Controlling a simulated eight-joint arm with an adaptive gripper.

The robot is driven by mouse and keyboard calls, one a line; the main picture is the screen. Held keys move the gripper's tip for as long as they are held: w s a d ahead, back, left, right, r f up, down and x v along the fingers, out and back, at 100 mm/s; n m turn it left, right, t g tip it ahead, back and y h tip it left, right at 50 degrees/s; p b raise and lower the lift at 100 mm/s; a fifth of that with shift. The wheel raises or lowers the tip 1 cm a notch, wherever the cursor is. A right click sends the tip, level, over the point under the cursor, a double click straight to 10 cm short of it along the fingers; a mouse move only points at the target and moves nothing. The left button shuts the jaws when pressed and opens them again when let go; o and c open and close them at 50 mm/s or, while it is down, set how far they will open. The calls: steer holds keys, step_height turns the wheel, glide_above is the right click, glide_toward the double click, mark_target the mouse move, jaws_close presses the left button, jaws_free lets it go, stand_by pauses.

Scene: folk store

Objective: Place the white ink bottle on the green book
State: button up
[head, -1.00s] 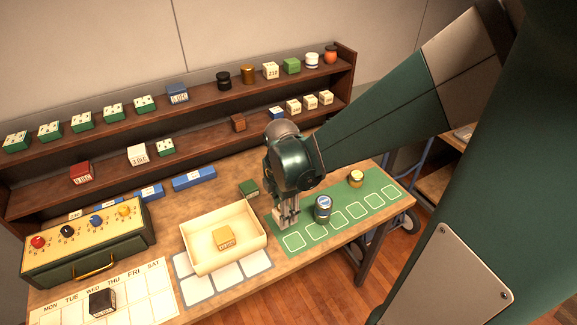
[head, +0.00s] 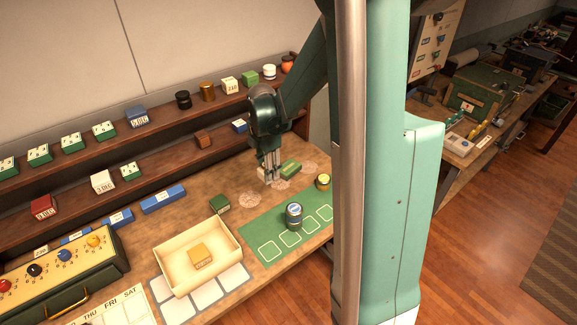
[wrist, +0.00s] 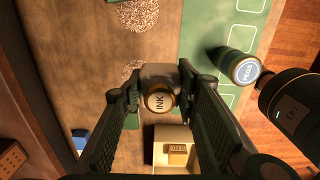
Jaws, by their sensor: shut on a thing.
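The white ink bottle (wrist: 158,75), with a gold cap marked INK, is between the fingers of my gripper (wrist: 158,98) in the wrist view. In the head view my gripper (head: 268,180) points down and is shut on the bottle, which is mostly hidden by the fingers. It is over the wooden table behind the green mat. A flat green block (head: 290,168), which looks like a book, lies just right of the gripper among round speckled patches. A smaller green block (head: 220,203) lies near the tray. I cannot tell for sure which is the green book.
A dark jar with a blue lid (head: 294,216) and a yellow-lidded jar (head: 323,181) stand on the green mat (head: 262,228). A cream tray (head: 178,270) holds a yellow block (head: 199,256). Shelves (head: 150,150) with several small items line the back.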

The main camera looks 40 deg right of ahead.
steer(key=p, duration=0.3)
glide_above(289, 166)
steer(key=shift+s, duration=0.1)
steer(key=shift+f, duration=0.1)
steer(key=shift+f, duration=3.1)
steer(key=shift+f, duration=0.1)
steer(key=shift+f, duration=1.75)
steer(key=shift+f+b, duration=0.2)
steer(key=shift+b, duration=0.2)
steer(key=o, duration=0.9)
